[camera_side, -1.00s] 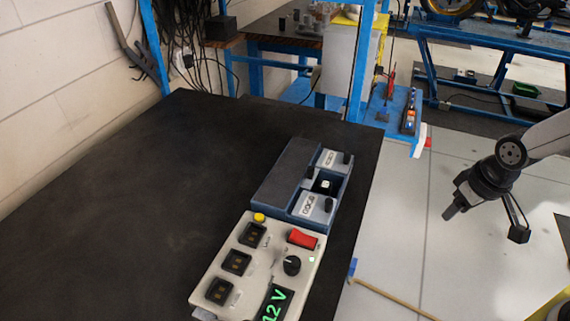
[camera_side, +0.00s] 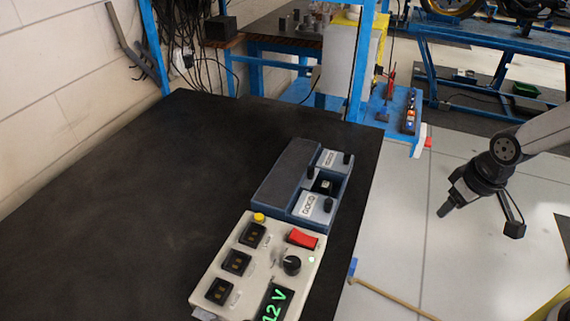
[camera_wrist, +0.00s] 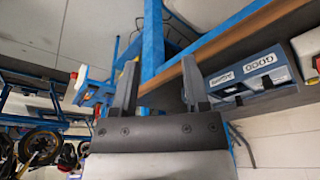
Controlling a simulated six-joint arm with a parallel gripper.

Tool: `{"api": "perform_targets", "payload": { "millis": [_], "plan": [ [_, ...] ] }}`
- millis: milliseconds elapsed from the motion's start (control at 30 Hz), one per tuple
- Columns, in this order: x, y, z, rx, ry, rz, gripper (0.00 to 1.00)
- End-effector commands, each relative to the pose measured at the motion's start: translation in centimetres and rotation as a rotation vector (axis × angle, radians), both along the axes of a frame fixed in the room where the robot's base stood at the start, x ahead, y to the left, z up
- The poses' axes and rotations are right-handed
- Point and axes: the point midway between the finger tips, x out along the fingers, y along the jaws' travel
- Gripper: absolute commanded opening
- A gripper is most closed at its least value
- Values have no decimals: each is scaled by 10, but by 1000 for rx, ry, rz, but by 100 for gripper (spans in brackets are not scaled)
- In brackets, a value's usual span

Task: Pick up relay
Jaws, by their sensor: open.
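A small dark block with a pale top, which looks like the relay (camera_side: 326,186), sits in the middle of the blue-grey tray (camera_side: 277,179), between two labelled sections. The nearer label reads GOOD; the farther is too small to read. The tray also shows at the right of the wrist view (camera_wrist: 251,89), where I cannot make out the relay clearly. My gripper (camera_side: 443,210) is off to the right of the bench, well apart from the tray. In the wrist view my gripper (camera_wrist: 159,66) has its two fingers spread with nothing between them.
A cream tester (camera_side: 265,263) with several black sockets, a red switch, a knob and a green 12 V display adjoins the tray's near end. The black bench top (camera_side: 130,210) is clear on the left. A blue post (camera_side: 360,65) stands behind the bench.

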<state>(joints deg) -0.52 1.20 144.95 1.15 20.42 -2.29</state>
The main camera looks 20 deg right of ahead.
Motion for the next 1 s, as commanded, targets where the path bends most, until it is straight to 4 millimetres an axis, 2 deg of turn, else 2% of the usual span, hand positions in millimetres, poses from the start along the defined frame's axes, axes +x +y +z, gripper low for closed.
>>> {"api": "perform_targets", "payload": {
  "millis": [167, 267, 500, 633, 800, 1000],
  "plan": [
    [32, 14, 3, 6, -10, 101, 59],
    [57, 27, 4, 12, -20, 190, 59],
    [124, 72, 6, 34, -65, 440, 59],
    [154, 98, 4, 46, -96, 572, 59],
    [180, 124, 2, 59, -129, 697, 59],
    [191, 136, 2, 63, -149, 752, 59]
  ]
}}
